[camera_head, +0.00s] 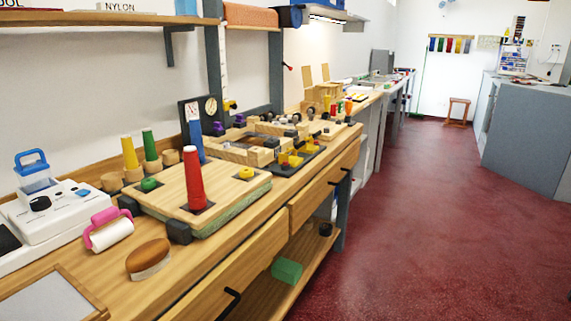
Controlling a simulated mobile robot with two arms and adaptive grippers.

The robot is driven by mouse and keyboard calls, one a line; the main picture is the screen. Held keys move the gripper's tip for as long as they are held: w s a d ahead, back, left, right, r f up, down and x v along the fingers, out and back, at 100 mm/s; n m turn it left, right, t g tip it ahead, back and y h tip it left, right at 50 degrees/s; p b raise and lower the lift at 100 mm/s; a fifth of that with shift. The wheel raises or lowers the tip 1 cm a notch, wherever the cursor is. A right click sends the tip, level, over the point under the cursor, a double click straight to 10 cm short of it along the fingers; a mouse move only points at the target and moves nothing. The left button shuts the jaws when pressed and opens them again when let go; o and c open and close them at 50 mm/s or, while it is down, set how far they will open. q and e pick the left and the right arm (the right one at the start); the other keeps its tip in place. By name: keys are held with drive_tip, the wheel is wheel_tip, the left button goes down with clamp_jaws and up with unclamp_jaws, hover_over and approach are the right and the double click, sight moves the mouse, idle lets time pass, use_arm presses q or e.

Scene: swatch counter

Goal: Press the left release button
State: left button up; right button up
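A wooden board (172,201) with a green edge lies on the bench, with dark corner blocks at its near left side. A round green button (149,184) sits on its left part, and a round yellow button (246,173) sits on its right part. A tall red cone (194,180) stands upright between them on a dark square. The green one is the leftmost button-like piece on the board; no label is readable. Neither gripper shows in the head view.
A white machine (68,214) with a blue handle, a pink-handled roller (108,230) and a brown brush (149,257) are left of the board. Yellow (130,154), green (149,147) and blue (196,143) cones stand behind it. The red floor (420,220) at right is open.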

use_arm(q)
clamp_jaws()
